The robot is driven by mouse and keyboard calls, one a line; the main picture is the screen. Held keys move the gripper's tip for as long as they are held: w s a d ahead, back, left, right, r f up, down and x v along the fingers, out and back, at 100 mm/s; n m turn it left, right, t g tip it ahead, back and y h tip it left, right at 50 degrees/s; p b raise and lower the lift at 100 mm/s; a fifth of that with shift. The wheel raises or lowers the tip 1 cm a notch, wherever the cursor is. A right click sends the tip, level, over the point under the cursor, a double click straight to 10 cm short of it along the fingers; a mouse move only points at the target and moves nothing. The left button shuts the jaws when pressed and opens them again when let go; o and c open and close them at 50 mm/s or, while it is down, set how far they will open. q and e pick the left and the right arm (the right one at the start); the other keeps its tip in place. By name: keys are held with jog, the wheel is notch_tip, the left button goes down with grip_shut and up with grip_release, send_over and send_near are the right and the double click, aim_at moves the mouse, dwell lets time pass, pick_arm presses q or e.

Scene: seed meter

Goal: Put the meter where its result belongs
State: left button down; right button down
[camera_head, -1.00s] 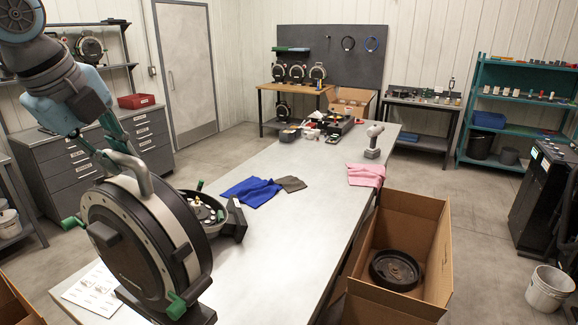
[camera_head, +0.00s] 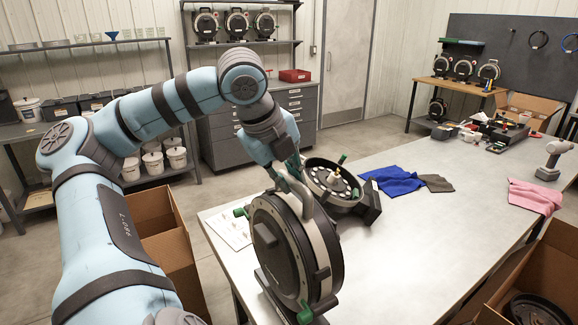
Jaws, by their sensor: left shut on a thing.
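The large round black-and-grey meter (camera_head: 276,255) with green knobs is upright at the near end of the long grey table (camera_head: 420,215). My left gripper (camera_head: 292,182) comes down from above and is shut on its grey carrying handle. The meter's base is partly cut by the bottom edge, and I cannot tell whether it rests on the table. A printed sheet (camera_head: 230,226) lies left of the held meter. My right gripper is out of view.
Several meters stand on the shelf over the drawer cabinet (camera_head: 235,24) and on the back workbench (camera_head: 465,68). Cardboard boxes stand left (camera_head: 150,212) and right (camera_head: 568,238) of the table. Blue cloth (camera_head: 391,181), pink cloth (camera_head: 535,196) and a drill (camera_head: 554,155) lie farther along it.

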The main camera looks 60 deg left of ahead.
aim_at(291, 200)
pick_arm(q)
jog(key=shift+s+d+f+b, duration=0.1)
jog(key=shift+f+b, duration=0.75)
jog(key=shift+f, duration=0.15)
jog(key=shift+s+d+f+b, duration=0.1)
jog(key=shift+f+b, duration=0.7)
jog(key=shift+f, duration=0.15)
jog(key=shift+r, duration=0.1)
jog(key=c, duration=1.6)
grip_release()
jog(key=shift+o, duration=0.3)
jog(key=shift+d, duration=0.1)
jog(key=p+v, duration=0.5)
jog(key=v, duration=0.7)
